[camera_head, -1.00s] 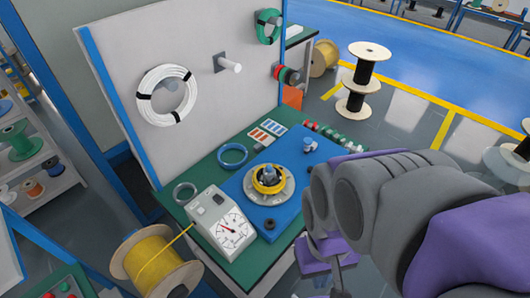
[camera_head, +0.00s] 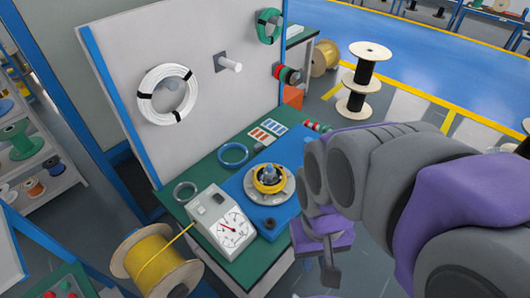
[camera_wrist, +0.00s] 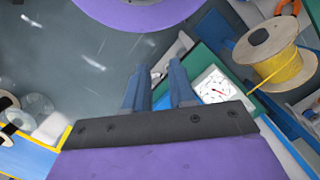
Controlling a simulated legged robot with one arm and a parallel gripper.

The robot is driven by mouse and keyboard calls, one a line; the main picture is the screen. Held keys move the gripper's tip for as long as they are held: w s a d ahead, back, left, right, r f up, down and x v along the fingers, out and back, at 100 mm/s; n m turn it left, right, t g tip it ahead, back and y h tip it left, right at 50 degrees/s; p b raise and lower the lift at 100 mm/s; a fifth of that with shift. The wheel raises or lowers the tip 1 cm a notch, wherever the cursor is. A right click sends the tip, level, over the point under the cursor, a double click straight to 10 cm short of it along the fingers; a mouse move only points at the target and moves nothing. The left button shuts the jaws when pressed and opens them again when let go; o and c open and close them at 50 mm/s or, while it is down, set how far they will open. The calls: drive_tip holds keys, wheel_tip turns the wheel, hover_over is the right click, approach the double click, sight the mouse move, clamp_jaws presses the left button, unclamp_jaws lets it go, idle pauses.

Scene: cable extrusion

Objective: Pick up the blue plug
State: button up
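A small blue knob-like piece (camera_head: 269,173) stands in the middle of a yellow ring on a round grey disc (camera_head: 284,192). The disc sits on a blue plate (camera_head: 250,207) on the green bench top. Another small blue piece at the plate's far right corner, seen earlier, is now hidden behind my arm. I cannot tell which of the two is the plug. My gripper (camera_head: 330,262) hangs in front of the bench's right side, apart from both. In the wrist view my gripper (camera_wrist: 157,84) has its two fingers apart with nothing between them; no plug shows there.
A dial gauge box (camera_head: 225,222) and a yellow cable spool (camera_head: 158,262) stand at the bench's front left, with cable running between them. A blue ring (camera_head: 233,154) lies behind. An upright panel (camera_head: 180,60) with a peg and coils closes the back.

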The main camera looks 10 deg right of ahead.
drive_tip(key=o, duration=0.5)
drive_tip(key=w, duration=0.4)
drive_tip(key=w+a+r+m, duration=0.1)
drive_tip(key=w, duration=0.3)
drive_tip(key=w+r+m, duration=0.1)
drive_tip(key=w, duration=0.4)
drive_tip(key=shift+w+a+r, duration=0.1)
drive_tip(key=shift+a+r, duration=0.05)
drive_tip(key=shift+a, duration=0.2)
drive_tip(key=m+t+b, duration=0.2)
drive_tip(key=m+b, duration=0.1)
drive_tip(key=m, duration=0.8)
hover_over(269, 166)
drive_tip(key=f, duration=2.1)
drive_tip(key=shift+d+f, duration=0.2)
drive_tip(key=shift+f, duration=0.1)
drive_tip(key=shift+a+f+b, duration=0.15)
drive_tip(key=shift+f+b, duration=0.65)
drive_tip(key=shift+f, duration=1.75)
